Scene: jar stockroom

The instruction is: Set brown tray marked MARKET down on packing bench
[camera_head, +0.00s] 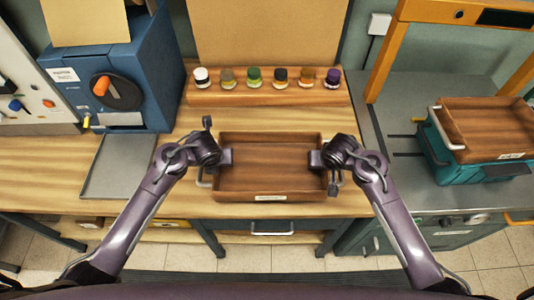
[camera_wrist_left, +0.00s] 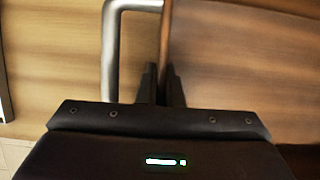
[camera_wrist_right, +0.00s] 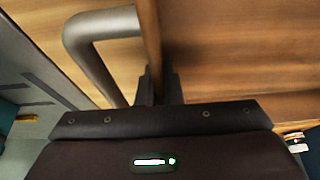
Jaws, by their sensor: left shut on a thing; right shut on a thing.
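A brown wooden tray (camera_head: 270,178) with a small pale label on its front wall is at the front middle of the packing bench (camera_head: 190,120); the label is too small to read. It looks empty. My left gripper (camera_head: 226,158) is shut on its left wall, beside the metal handle, also seen in the left wrist view (camera_wrist_left: 162,85). My right gripper (camera_head: 316,160) is shut on its right wall, next to the other handle, as the right wrist view (camera_wrist_right: 160,88) shows. I cannot tell whether the tray's underside touches the bench top.
A shelf with several small jars (camera_head: 268,95) stands behind the tray. A blue machine (camera_head: 120,70) and a grey metal tray (camera_head: 118,165) are to the left. Another brown tray (camera_head: 490,125) sits on a teal crate (camera_head: 440,155) at the right, under an orange frame (camera_head: 385,50).

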